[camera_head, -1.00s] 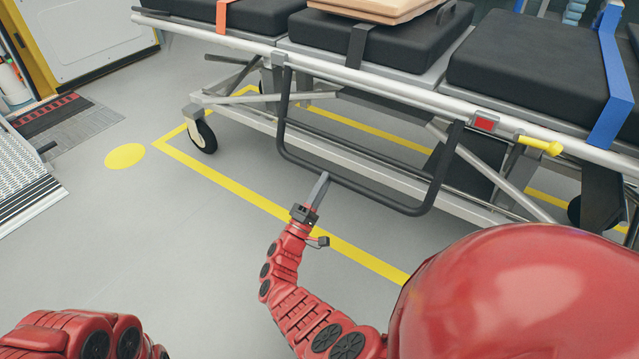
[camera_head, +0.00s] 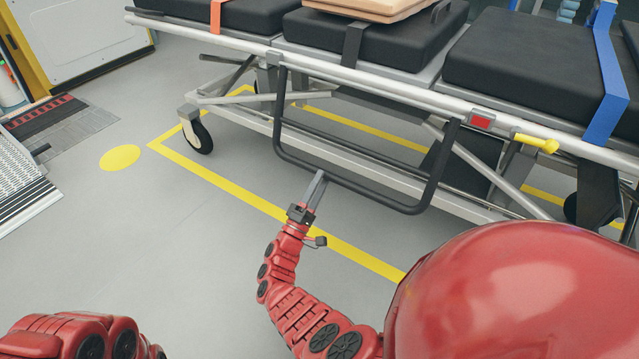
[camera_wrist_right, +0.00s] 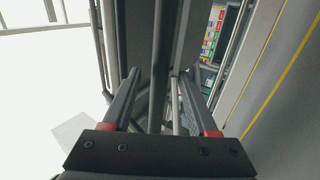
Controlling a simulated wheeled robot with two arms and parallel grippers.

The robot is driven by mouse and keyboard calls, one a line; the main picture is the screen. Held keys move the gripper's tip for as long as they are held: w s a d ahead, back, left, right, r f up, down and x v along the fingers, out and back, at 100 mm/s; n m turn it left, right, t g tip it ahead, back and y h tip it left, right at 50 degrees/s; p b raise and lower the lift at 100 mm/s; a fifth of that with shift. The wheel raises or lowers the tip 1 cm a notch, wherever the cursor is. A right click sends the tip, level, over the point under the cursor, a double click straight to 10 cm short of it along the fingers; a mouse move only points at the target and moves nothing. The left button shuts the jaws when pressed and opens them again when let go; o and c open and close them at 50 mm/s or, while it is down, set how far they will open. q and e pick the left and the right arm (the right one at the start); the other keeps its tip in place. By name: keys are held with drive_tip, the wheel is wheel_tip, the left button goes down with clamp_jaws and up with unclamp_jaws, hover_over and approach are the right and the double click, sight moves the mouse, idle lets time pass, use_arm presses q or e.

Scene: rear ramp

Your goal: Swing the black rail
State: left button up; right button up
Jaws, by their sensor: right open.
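The black rail (camera_head: 440,165) is a U-shaped tube hanging down from the side of the stretcher (camera_head: 400,84). My right gripper (camera_head: 320,175) is open, its fingertips at the rail's lower bar, left of the bar's middle. In the right wrist view, the two fingers (camera_wrist_right: 159,80) are spread, and a dark bar (camera_wrist_right: 164,50), which looks like the rail, runs between them. I cannot tell whether either finger touches it. My left arm shows at the bottom left, but its gripper is out of the picture.
The stretcher has black cushions, a blue strap (camera_head: 606,85), a yellow handle (camera_head: 537,143) and a wheel (camera_head: 198,137). Yellow lines (camera_head: 235,195) mark the grey floor around it. A ramp edge (camera_head: 22,180) lies far left. The floor before the stretcher is clear.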

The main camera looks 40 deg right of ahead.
use_arm(q)
drive_tip(key=shift+s+f+g+h+b, duration=0.25)
drive_tip(key=shift+f+g+b, duration=0.25)
drive_tip(key=shift+f+b, duration=0.2)
drive_tip(key=shift+s+f+g+h+b, duration=0.2)
drive_tip(key=shift+f+g+h+b, duration=0.1)
drive_tip(key=shift+f+g+b, duration=0.3)
drive_tip(key=shift+s+f+g+h+b, duration=0.25)
drive_tip(key=shift+f+g+b, duration=0.15)
drive_tip(key=shift+f+b, duration=0.4)
use_arm(e)
drive_tip(key=v, duration=1.7)
drive_tip(key=shift+a, duration=0.2)
drive_tip(key=shift+s, duration=0.1)
